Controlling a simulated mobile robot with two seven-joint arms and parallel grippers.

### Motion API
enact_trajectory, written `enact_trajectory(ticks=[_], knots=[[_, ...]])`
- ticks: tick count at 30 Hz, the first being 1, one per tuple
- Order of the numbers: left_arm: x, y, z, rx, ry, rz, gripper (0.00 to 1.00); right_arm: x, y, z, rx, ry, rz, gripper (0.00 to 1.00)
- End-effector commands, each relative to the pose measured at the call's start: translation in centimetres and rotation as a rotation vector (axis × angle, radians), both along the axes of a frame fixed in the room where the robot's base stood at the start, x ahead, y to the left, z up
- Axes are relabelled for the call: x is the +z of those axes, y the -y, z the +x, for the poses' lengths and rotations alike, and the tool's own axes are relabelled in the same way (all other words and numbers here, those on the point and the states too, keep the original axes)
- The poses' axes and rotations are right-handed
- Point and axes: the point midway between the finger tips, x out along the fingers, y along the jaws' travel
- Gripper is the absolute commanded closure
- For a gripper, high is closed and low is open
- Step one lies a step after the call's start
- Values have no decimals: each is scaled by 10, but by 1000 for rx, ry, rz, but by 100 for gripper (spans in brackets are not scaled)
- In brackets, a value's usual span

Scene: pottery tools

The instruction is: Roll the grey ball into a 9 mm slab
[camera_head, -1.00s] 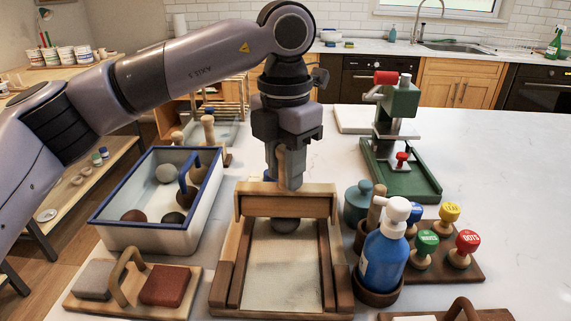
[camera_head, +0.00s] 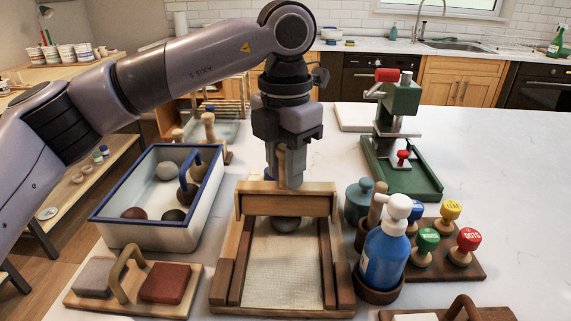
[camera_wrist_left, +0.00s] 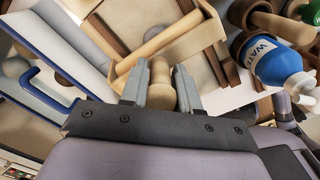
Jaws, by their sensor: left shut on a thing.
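A grey ball (camera_head: 286,224) rests on the canvas of the rolling board (camera_head: 283,275), between its wooden side rails. A wooden bar (camera_head: 300,205) spans the rails just above the ball and hides its top. I cannot tell whether bar and ball touch. My left gripper (camera_head: 288,178) is upright over the middle of the bar, shut on its wooden handle. In the left wrist view the handle (camera_wrist_left: 163,90) shows between the two fingers. My right gripper is not in view.
Left stands a blue-rimmed tray (camera_head: 120,234) holding several clay balls. In front of it is a board with grey and red blocks (camera_head: 165,283). Right are a blue bottle (camera_head: 384,258), coloured stamps (camera_head: 427,240) and a green press (camera_head: 400,120). Free counter lies far right.

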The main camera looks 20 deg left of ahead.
Motion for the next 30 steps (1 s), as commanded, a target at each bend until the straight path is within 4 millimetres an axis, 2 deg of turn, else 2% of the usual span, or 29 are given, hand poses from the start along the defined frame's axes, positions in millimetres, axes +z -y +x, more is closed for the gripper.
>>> enact_trajectory(ticks=[6,16,24,30], knots=[[-2,-1,1,0,-5,3,100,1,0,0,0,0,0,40],[-5,-4,15,-1,-5,3,100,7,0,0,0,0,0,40],[-6,-4,14,-2,-6,2,100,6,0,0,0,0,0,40],[-8,0,4,-4,-5,2,100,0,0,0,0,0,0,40]])
